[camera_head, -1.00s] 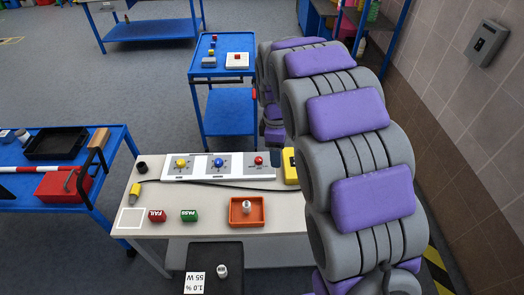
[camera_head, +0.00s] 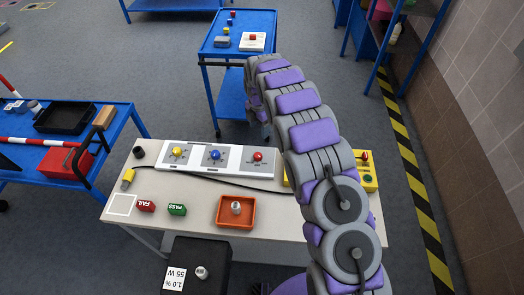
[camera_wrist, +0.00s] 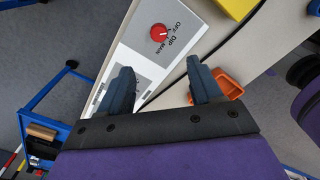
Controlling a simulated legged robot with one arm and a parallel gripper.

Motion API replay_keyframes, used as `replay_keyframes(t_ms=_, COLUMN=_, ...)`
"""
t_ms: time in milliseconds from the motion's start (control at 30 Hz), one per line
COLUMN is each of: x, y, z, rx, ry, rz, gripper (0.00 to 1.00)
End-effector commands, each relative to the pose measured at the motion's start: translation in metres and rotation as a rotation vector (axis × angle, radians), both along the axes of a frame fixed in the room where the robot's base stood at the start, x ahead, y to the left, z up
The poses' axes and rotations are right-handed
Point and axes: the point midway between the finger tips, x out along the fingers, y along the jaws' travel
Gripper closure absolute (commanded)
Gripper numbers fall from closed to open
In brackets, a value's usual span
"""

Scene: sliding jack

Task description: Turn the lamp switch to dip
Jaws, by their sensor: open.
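The lamp switch is a red round knob (camera_wrist: 158,32) on a white and grey panel (camera_wrist: 128,45), with OFF, DIP and MAIN printed around it. In the head view the red knob (camera_head: 257,156) is the rightmost of three on the panel, beside a blue and a yellow one. Which label its small pale mark points to is hard to tell. My gripper (camera_wrist: 160,80) is open and empty, its two dark fingers apart, with the knob beyond the fingertips. In the head view my arm arches over the bench and its end (camera_head: 260,115) is small and partly hidden.
A yellow box (camera_head: 368,184) with red and green controls is right of the panel, partly behind my arm. An orange tray (camera_head: 223,221) holding a small part, FAIL (camera_head: 146,206) and PASS (camera_head: 177,209) blocks and a black cable share the bench.

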Motion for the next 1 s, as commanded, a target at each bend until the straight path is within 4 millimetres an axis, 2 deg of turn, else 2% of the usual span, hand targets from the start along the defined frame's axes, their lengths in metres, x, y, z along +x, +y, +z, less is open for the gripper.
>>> replay_keyframes(t_ms=267, x=0.001, y=0.003, z=-0.029, rx=-0.003, ry=0.000, rz=0.000, gripper=0.35)
replay_keyframes(t_ms=567, x=0.000, y=-0.003, z=-0.086, rx=0.004, ry=0.002, rz=-0.002, gripper=0.35)
replay_keyframes(t_ms=800, x=-0.001, y=0.000, z=-0.135, rx=-0.001, ry=0.005, rz=-0.002, gripper=0.35)
replay_keyframes(t_ms=1000, x=0.000, y=0.002, z=-0.164, rx=-0.001, ry=0.001, rz=-0.001, gripper=0.35)
